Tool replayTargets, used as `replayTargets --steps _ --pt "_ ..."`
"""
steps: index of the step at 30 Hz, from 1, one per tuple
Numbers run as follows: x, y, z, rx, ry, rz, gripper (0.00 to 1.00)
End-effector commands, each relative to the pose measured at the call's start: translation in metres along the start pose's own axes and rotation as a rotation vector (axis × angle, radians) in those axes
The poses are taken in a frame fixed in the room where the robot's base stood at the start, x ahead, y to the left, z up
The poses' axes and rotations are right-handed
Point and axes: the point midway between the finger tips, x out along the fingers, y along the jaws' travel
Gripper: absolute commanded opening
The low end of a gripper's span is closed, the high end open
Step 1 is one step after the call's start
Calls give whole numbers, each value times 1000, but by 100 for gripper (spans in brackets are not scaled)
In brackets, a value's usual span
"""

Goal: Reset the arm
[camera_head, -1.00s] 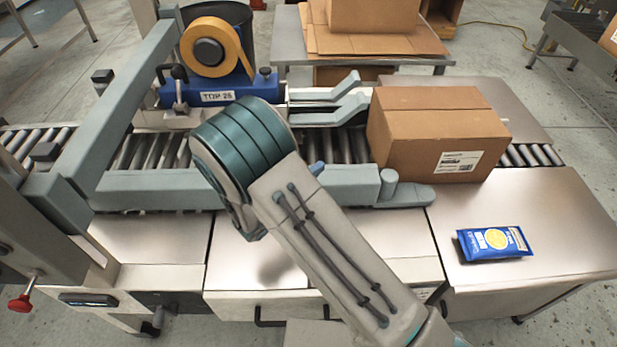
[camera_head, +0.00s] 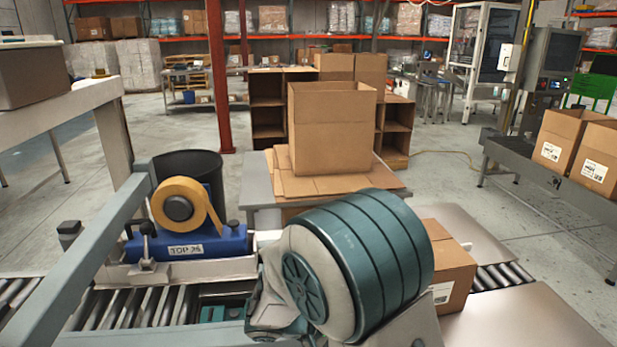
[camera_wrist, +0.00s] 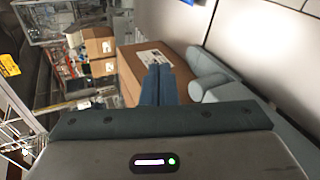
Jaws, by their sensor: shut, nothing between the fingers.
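My arm is raised in front of the taping machine in the head view, with a large teal-banded joint at the lower middle. The gripper's fingers do not show in that view. In the wrist view my gripper (camera_wrist: 159,72) shows as two dark blue fingers pressed together, with nothing between them. Beyond the fingertips in the wrist view is a brown carton (camera_wrist: 150,58) with a white label. The carton (camera_head: 450,268) also shows in the head view, on the conveyor right of my arm and partly hidden by it.
A tape roll (camera_head: 180,205) sits on the blue taping head (camera_head: 205,243) at left. An open box (camera_head: 330,130) stands on flat cardboard on a table behind. Labelled boxes (camera_head: 563,135) lie on a conveyor at right. The steel top (camera_head: 530,320) at lower right looks bare.

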Motion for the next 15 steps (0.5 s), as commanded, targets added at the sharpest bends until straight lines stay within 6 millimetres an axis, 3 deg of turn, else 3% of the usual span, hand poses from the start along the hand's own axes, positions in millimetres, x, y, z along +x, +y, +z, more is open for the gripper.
replayTargets --steps 1,7,15 --pt "5 13 16 22 -41 -70 0" --pt "11 35 70 89 -146 -361 0" --pt "-4 55 124 241 -132 -722 0"
